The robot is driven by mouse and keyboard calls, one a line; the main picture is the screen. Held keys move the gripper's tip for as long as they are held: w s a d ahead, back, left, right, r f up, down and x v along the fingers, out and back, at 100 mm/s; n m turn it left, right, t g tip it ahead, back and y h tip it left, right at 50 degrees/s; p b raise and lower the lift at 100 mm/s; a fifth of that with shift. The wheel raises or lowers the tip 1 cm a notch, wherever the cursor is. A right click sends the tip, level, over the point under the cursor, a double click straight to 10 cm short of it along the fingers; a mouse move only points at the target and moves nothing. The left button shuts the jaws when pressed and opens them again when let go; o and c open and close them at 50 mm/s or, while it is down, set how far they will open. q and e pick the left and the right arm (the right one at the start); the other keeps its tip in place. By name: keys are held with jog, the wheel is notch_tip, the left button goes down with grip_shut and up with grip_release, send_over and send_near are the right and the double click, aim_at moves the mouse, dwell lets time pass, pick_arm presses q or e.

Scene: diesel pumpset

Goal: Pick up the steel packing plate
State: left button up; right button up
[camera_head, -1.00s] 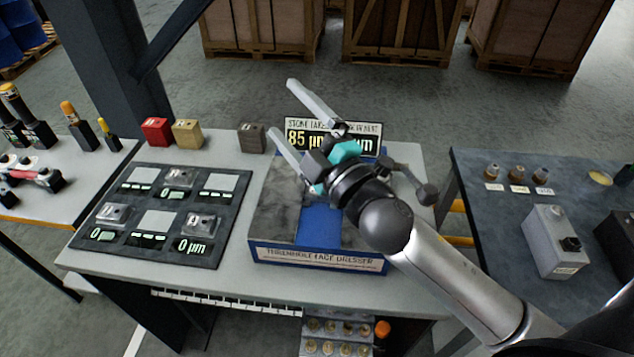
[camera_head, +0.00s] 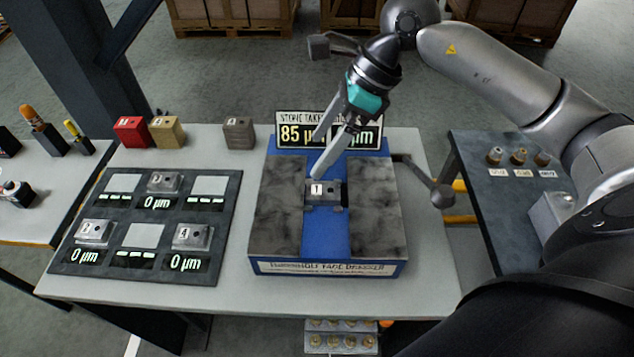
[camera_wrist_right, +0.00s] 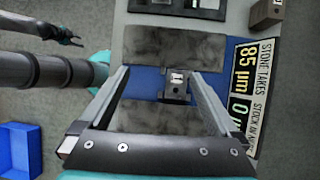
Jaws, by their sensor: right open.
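A small steel block marked 1 (camera_head: 323,192) sits in the middle of the blue dresser (camera_head: 326,240), between its two dark stone pads. It also shows in the wrist view (camera_wrist_right: 176,85). A dark claw at the wrist view's upper left may be my left gripper.
A dark gauge board (camera_head: 152,262) with several steel blocks and displays lies left of the dresser. A red block (camera_head: 131,131) and a tan block (camera_head: 167,132) stand behind it. A sign (camera_head: 292,137) stands behind the dresser; a crank (camera_head: 441,195) sticks out right.

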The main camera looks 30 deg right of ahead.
jog(key=d+h, duration=0.2)
jog(key=d, duration=0.3)
send_near(323, 189)
jog(key=x, duration=0.8)
jog(key=shift+s+a+f, duration=0.1)
jog(key=shift+f, duration=0.15)
grip_shut()
dwell(0.3)
jog(key=shift+r, duration=0.1)
